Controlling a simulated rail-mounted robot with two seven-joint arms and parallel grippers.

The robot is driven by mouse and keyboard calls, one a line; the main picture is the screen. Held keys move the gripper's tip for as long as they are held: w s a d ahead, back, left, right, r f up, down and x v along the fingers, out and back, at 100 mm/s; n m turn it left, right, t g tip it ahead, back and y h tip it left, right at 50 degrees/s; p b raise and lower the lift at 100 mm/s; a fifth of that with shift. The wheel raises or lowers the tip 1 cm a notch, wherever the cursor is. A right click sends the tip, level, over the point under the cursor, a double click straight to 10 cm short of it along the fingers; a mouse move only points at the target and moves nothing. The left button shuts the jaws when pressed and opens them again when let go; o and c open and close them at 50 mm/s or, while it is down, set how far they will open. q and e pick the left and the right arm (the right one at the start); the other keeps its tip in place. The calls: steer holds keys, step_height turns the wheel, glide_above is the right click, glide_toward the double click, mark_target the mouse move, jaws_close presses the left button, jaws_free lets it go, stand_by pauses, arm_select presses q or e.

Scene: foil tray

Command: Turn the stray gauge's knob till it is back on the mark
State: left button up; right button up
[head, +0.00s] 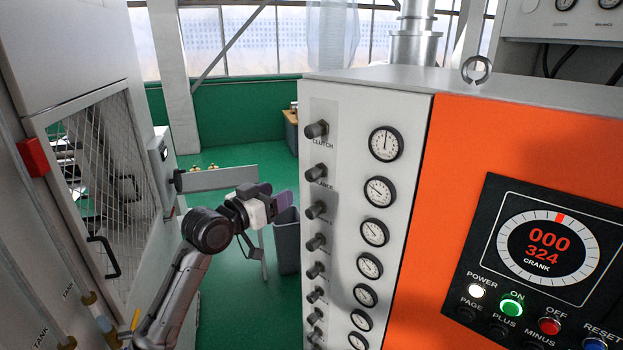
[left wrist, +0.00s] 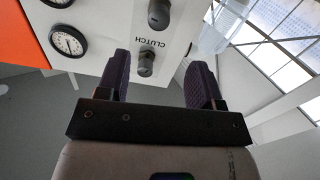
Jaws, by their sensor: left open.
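The white panel (head: 340,110) has a column of dark knobs beside a column of round gauges. The top gauge (head: 385,143) has its needle near straight up, while the gauges below it (head: 379,191) point up and left. The marks are too small to read. The CLUTCH knob (head: 316,129) is level with the top gauge. My left gripper (head: 275,197) is open and empty, left of the panel. In the left wrist view its fingers (left wrist: 160,78) show either side of the CLUTCH knob (left wrist: 146,65), apart from it. My right gripper is out of view.
An orange panel (head: 455,140) with a display and buttons (head: 512,304) adjoins on the right. A grey cabinet with a mesh door (head: 95,175) stands at the left. A grey bin (head: 287,242) is on the green floor behind my gripper.

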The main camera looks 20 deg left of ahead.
mark_target(308, 178)
arm_select(q)
steer(key=p+x, duration=0.2)
steer(key=x, duration=0.8)
steer(key=shift+r+p, duration=0.1)
steer(key=shift+p, duration=0.3)
steer(key=shift+x, duration=1.3)
steer(key=shift+c, duration=0.3)
